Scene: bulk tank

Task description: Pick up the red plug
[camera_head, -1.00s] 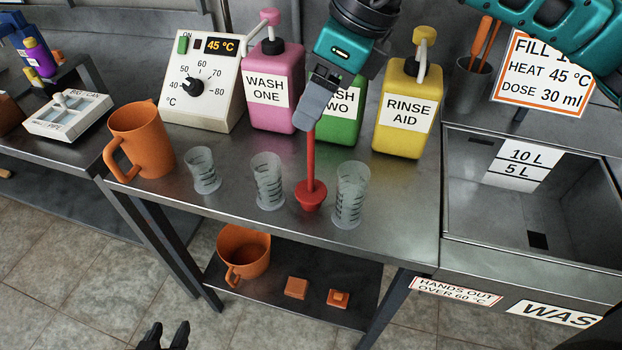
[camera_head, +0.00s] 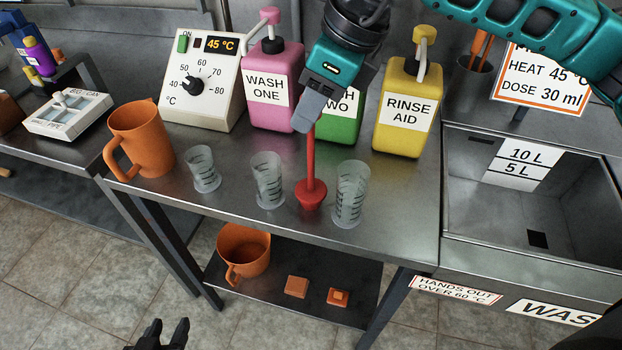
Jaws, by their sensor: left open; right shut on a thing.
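The red plug (camera_head: 311,193) has a wide round base and a tall thin red stem. It stands upright on the steel table, between two clear measuring cups. My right gripper (camera_head: 304,124) comes down from above and is shut on the top of the stem. The plug's base appears to touch the table top. My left gripper (camera_head: 166,337) shows at the bottom edge of the view, low over the floor, open and empty, far from the plug.
Measuring cups (camera_head: 268,180) and (camera_head: 351,194) stand close on either side of the plug. An orange jug (camera_head: 141,140) and another cup (camera_head: 203,169) are to the left. Pink (camera_head: 272,90), green (camera_head: 343,122) and yellow (camera_head: 404,110) bottles stand behind. A steel sink (camera_head: 560,200) lies right.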

